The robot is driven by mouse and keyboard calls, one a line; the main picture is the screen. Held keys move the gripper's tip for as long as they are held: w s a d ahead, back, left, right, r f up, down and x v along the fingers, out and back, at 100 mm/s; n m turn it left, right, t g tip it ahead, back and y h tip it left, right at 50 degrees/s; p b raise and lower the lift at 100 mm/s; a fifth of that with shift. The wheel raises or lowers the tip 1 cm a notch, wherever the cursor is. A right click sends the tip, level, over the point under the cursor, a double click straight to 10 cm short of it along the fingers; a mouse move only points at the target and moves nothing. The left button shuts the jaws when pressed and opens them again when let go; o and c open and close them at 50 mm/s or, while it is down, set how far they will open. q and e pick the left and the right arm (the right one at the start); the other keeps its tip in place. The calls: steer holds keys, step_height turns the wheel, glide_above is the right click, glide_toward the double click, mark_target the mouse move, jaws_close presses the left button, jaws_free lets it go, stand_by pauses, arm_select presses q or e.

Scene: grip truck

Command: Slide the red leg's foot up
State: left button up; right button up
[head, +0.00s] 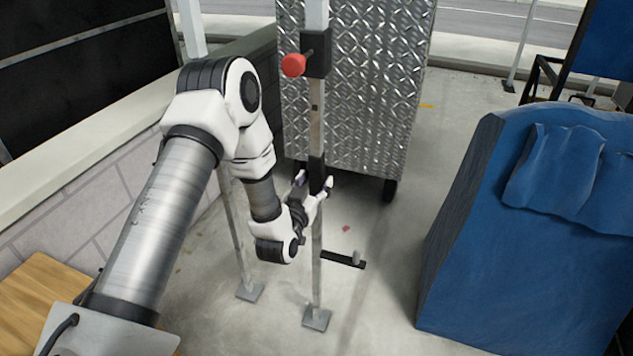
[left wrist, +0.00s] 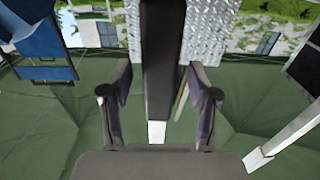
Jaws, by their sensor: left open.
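The leg with the red knob (head: 293,65) is an upright grey post (head: 316,110) with a black block behind the knob. Lower down it has a black sleeve (head: 316,170), and it ends in a flat foot plate (head: 317,318) that appears to rest on the ground. My left gripper (head: 314,191) is at the black sleeve. In the left wrist view the open fingers (left wrist: 160,97) stand on either side of the dark sleeve (left wrist: 160,55), with gaps visible on both sides. Contact is not visible. My right gripper is not in view.
A diamond-plate metal box (head: 385,100) on wheels stands just behind the leg. A second post with a foot plate (head: 250,291) stands to the left. A blue covered object (head: 530,220) stands right, with free ground between.

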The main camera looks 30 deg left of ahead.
mark_target(315, 135)
arm_select(q)
steer(key=shift+x, duration=0.8)
jaws_close()
step_height(315, 135, up, 13)
steer(key=p, duration=0.9)
steer(key=shift+w+f, duration=0.1)
jaws_free()
steer(key=shift+f, duration=0.1)
